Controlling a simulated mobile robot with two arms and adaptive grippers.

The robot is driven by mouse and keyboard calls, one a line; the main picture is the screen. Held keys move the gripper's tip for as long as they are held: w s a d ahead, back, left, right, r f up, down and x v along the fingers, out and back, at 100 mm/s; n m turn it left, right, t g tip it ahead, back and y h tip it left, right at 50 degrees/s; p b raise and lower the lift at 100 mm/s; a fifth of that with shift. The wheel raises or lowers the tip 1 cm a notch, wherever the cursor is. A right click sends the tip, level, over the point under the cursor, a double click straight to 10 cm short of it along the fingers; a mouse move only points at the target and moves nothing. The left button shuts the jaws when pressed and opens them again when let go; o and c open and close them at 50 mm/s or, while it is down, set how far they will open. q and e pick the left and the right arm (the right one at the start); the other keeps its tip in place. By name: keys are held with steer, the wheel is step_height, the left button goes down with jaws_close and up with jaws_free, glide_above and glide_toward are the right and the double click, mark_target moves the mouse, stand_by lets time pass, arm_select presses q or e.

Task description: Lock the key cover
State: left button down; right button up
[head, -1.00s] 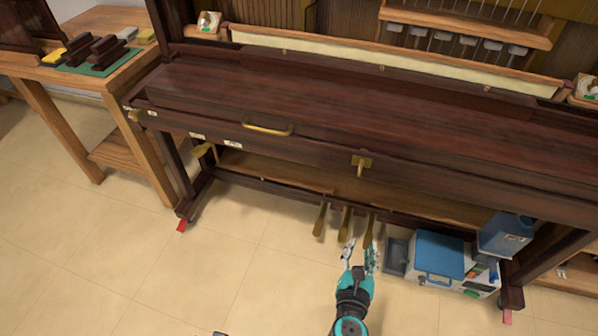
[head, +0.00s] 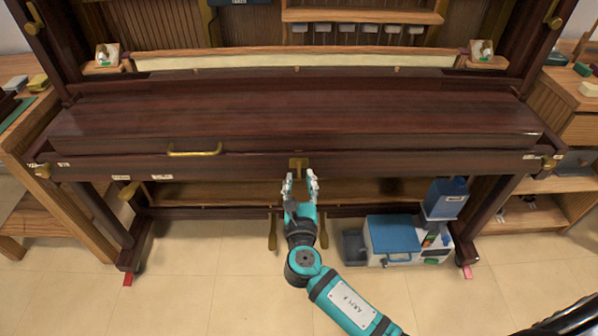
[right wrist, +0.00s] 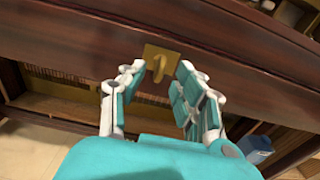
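The dark brown key cover (head: 290,113) of the piano lies closed across the keyboard, with a brass handle (head: 194,151) at left on its front edge. A brass lock piece (head: 298,165) sits at the middle of the front rail; it also shows in the right wrist view as a square plate with a raised tab (right wrist: 160,64). My right gripper (head: 300,180) is open just below and in front of the lock piece. In the right wrist view its fingers (right wrist: 158,88) are spread on either side of the plate, with nothing between them. My left gripper is not in view.
Brass pedals (head: 272,232) hang under the piano. Wooden benches (head: 50,130) flank the piano.

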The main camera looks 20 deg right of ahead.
mark_target(299, 177)
steer(key=x, duration=0.2)
steer(key=shift+w, duration=0.3)
steer(key=shift+w+d, duration=0.15)
steer(key=shift+w, duration=0.4)
steer(key=shift+c, duration=0.7)
jaws_close()
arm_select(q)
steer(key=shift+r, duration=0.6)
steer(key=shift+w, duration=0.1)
